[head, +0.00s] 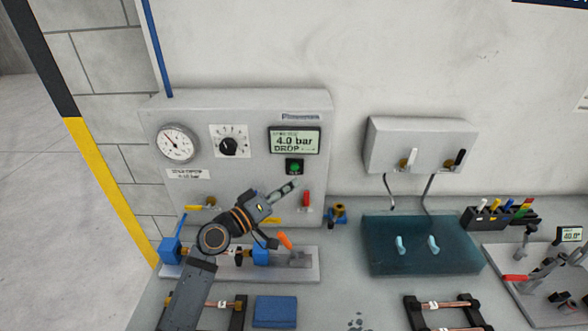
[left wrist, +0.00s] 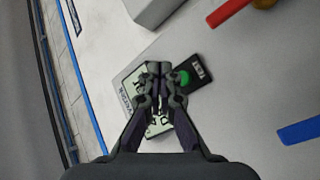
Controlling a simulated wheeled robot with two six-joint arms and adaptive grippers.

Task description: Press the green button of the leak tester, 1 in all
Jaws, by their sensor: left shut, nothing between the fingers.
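The leak tester (head: 245,115) is a pale grey panel against the wall, with a gauge, a dial and a display (head: 294,140) reading 4.0 bar and DROP. Its green button (head: 294,167) sits in a dark plate just below the display. My left gripper (head: 294,184) is shut and empty, its tips a little below the button in the head view. In the left wrist view the shut fingertips (left wrist: 160,68) overlap the display, and the green button (left wrist: 182,78) shows just right of them, beside a TEST label. I cannot tell whether the tips touch the panel. My right gripper is not in view.
A red-handled valve (head: 306,200) and yellow handles are on the panel's lower part. A clamp fixture (head: 300,262) with an orange handle stands below my left gripper. A blue-green water tank (head: 420,262) is to the right. A blue block (head: 275,311) lies in front.

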